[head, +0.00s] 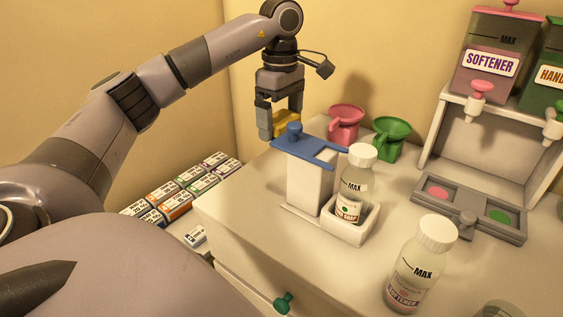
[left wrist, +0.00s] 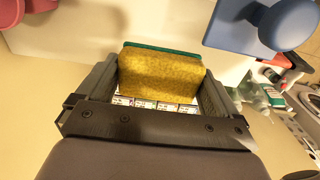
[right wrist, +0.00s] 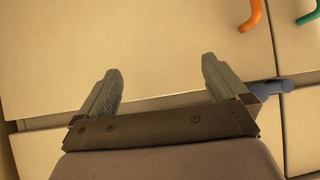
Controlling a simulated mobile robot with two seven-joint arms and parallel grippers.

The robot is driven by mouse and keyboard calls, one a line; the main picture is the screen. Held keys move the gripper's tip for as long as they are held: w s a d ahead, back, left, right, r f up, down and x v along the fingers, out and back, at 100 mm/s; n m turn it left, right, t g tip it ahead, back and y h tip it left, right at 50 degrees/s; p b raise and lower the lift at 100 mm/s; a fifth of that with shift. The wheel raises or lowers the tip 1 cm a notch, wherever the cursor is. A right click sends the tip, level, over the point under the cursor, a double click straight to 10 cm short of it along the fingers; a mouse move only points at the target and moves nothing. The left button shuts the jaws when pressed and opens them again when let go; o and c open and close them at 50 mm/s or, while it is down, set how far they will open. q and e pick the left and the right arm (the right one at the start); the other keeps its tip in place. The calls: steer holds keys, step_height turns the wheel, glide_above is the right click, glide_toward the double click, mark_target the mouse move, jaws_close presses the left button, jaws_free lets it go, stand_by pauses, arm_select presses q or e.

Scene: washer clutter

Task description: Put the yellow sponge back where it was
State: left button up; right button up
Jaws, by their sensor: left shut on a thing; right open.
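The yellow sponge (head: 287,117) with a green layer is held between the fingers of my left gripper (head: 281,122). In the left wrist view the sponge (left wrist: 160,75) sits across the gap between both fingers. In the head view the gripper is just behind and left of a white stand with a blue top (head: 310,150), which hides part of it. I cannot tell whether the sponge touches anything below. My right gripper (right wrist: 162,90) is open and empty in front of pale cabinet fronts, and is not seen in the head view.
A pink funnel (head: 345,122) and a green funnel (head: 392,135) lie behind the stand. A bottle (head: 355,185) stands in a white holder beside it. Another bottle (head: 420,265) stands at the front right. Several small boxes (head: 180,190) lie lower left. Dispensers (head: 495,60) stand back right.

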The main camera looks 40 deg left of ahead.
mark_target(281, 167)
arm_select(q)
step_height(281, 167, down, 9)
steer(key=shift+f, duration=0.1)
stand_by(0.3)
steer(key=shift+f, duration=0.1)
steer(key=o, duration=0.6)
steer(key=shift+o, duration=0.2)
step_height(281, 167, up, 12)
steer(key=shift+r, duration=0.15)
stand_by(0.4)
